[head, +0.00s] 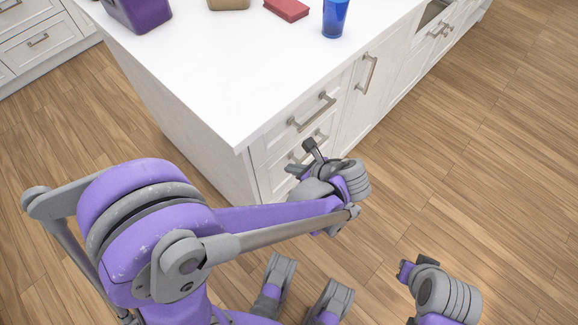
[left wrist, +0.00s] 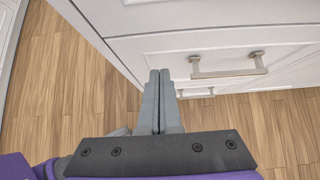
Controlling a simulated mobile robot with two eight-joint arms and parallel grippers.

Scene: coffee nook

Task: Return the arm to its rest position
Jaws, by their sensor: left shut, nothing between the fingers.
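My left arm comes in from the left in the head view and bends down beside the white island cabinet. My left gripper (head: 294,170) is near the cabinet's front corner, below the level of the countertop. In the left wrist view my left gripper (left wrist: 159,75) has its two grey fingers together with nothing between them. They point toward the cabinet, and I cannot tell how close they are to it. A ribbed grey and purple part at the lower right of the head view seems to be mine. No right fingers show.
The white countertop (head: 215,75) holds a purple container (head: 140,12), a red block (head: 286,9) and a blue cup (head: 335,18) toward the back. Drawer handles (head: 311,112) stick out from the cabinet front, and one shows in the left wrist view (left wrist: 228,72). The wooden floor at right is clear.

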